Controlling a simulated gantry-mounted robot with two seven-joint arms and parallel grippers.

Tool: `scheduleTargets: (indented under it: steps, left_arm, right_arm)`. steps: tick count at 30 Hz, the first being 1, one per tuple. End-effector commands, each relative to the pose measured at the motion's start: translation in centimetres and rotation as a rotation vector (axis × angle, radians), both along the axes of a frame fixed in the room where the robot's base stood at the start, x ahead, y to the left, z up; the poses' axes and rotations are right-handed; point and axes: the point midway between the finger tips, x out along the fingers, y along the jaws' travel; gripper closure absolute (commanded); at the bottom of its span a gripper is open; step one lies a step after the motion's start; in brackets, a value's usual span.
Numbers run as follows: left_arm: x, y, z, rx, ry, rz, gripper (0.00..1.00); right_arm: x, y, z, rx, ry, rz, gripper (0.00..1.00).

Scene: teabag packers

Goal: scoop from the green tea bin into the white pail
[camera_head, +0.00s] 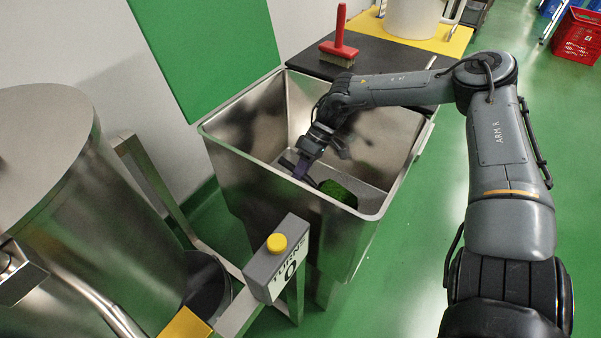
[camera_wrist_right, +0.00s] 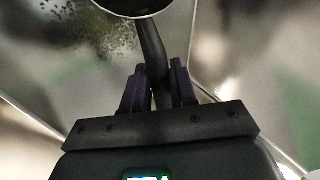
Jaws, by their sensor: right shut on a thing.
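The steel bin (camera_head: 240,172) stands open in the middle of the head view, with its green lid (camera_head: 210,45) raised at the back. My right gripper (camera_head: 300,168) is down inside the bin. In the right wrist view its purple fingers (camera_wrist_right: 158,80) are shut on the dark handle of a scoop (camera_wrist_right: 151,42). The scoop's bowl is mostly cut off at the top. A patch of green tea (camera_head: 338,191) shows beside the gripper in the bin; I cannot tell how much lies in the scoop. The white pail (camera_head: 412,17) stands at the top of the head view. My left gripper is out of view.
The pail stands on a yellow mat (camera_head: 447,42) on a dark-topped counter (camera_head: 390,58). A grey counter box with a yellow button (camera_head: 277,243) is in front, reading 0. A large steel drum (camera_head: 60,200) fills the left.

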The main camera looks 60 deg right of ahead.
Motion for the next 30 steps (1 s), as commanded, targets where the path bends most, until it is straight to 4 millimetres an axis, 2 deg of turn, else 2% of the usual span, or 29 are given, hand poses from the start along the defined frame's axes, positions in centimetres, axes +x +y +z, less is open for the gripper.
scheduleTargets:
  steps: [1,30]
  left_arm:
    - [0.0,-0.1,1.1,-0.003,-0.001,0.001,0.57]
    - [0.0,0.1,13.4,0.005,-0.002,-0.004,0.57]
  right_arm:
    - [0.1,0.0,1.3,0.001,-0.001,0.000,1.00]
    - [0.0,0.0,16.6,0.001,-0.001,0.000,1.00]
